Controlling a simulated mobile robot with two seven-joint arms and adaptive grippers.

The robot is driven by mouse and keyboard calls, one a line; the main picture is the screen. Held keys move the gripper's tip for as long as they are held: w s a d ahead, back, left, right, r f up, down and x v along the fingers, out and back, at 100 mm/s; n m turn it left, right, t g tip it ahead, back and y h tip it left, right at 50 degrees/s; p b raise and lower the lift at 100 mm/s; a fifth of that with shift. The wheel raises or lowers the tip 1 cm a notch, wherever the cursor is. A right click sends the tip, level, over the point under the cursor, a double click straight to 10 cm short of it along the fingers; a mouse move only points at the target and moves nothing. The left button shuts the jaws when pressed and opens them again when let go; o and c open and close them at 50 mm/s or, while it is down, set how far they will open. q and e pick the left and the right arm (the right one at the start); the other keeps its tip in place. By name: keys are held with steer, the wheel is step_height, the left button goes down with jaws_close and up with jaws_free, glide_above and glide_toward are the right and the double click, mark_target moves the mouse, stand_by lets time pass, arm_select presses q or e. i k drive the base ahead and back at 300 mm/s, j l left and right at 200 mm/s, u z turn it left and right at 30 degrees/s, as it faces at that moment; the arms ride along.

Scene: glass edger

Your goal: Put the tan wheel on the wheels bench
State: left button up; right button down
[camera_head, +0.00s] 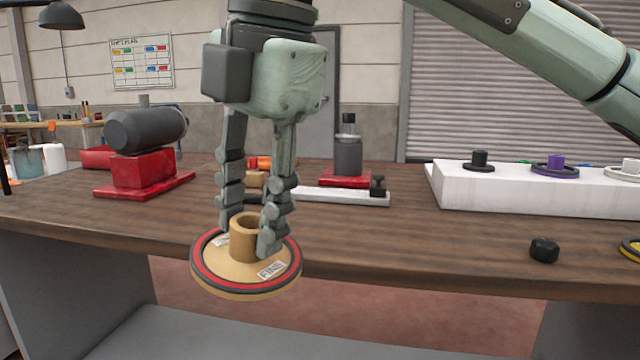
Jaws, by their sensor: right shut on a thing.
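The tan wheel (246,275) is a disc with a red and dark ring, a paper label and a tan hub in its middle. My right gripper (245,235) points down and is shut on the hub. The wheel hangs roughly level at the near edge of the wooden bench (420,245), partly beyond it in the picture. Whether it touches the bench edge I cannot tell. My left gripper is not in view. I cannot tell from this view whether this wooden bench is the wheels bench.
A white block (535,195) at the right carries a black wheel (479,161) and a purple wheel (555,166). A black knob (544,250) and a yellow-rimmed wheel (631,250) lie at the right. A red-based motor (145,150) stands left. Bare wood lies right of the gripper.

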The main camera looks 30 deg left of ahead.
mark_target(416, 241)
steer(key=i, duration=0.9)
